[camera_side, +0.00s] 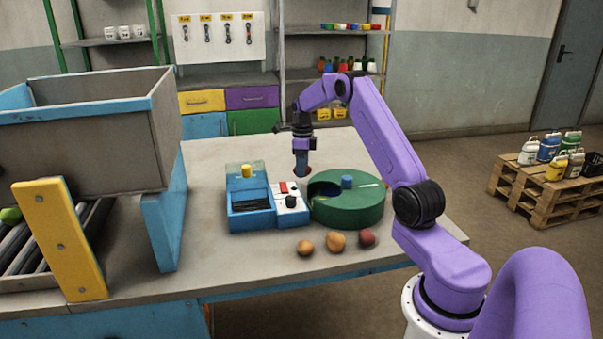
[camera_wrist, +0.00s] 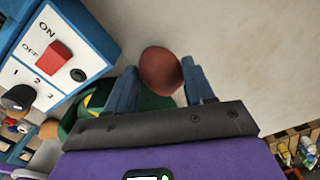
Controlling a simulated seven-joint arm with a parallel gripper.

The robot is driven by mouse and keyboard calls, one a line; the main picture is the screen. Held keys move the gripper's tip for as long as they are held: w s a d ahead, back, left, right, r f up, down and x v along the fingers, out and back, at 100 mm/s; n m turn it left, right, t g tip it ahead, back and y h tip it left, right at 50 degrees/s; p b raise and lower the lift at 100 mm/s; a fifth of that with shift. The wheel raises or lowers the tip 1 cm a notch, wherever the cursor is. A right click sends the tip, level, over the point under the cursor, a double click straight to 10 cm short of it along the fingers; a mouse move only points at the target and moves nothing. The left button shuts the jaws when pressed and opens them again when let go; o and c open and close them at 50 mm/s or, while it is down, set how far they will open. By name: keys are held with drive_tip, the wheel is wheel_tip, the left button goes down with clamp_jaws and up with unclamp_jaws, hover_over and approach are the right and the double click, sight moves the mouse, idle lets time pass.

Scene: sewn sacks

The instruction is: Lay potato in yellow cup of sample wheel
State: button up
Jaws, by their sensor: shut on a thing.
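A reddish-brown, round potato (camera_wrist: 160,71) is between the blue fingers of my gripper (camera_wrist: 162,78), which is shut on it. In the side view my gripper (camera_side: 301,171) points down and holds the potato (camera_side: 307,170) above the table, near the back left edge of the green sample wheel (camera_side: 347,212). The wheel has a blue knob on top and an opening in its cover at the left. In the wrist view the wheel shows partly behind the gripper, with a patch of yellow (camera_wrist: 91,101) at its left. The yellow cup cannot be made out clearly.
A control box (camera_side: 290,208) with a red switch and black knob stands left of the wheel, beside a blue bin (camera_side: 250,221). Several round items, such as a brown one (camera_side: 336,241), lie in front of the wheel. A large grey hopper (camera_side: 95,125) stands at left.

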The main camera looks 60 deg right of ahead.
sight(323, 195)
drive_tip(key=s+a+r, duration=0.7)
drive_tip(key=s+r, duration=0.2)
drive_tip(key=s, duration=0.2)
drive_tip(key=f, duration=0.2)
drive_tip(key=s+a+f, duration=0.1)
drive_tip(key=f, duration=0.4)
drive_tip(key=shift+s+a, duration=0.35)
drive_tip(key=shift+f, duration=2.2)
drive_tip(key=o, duration=0.7)
drive_tip(key=shift+f, duration=0.15)
drive_tip(key=shift+o, duration=0.9)
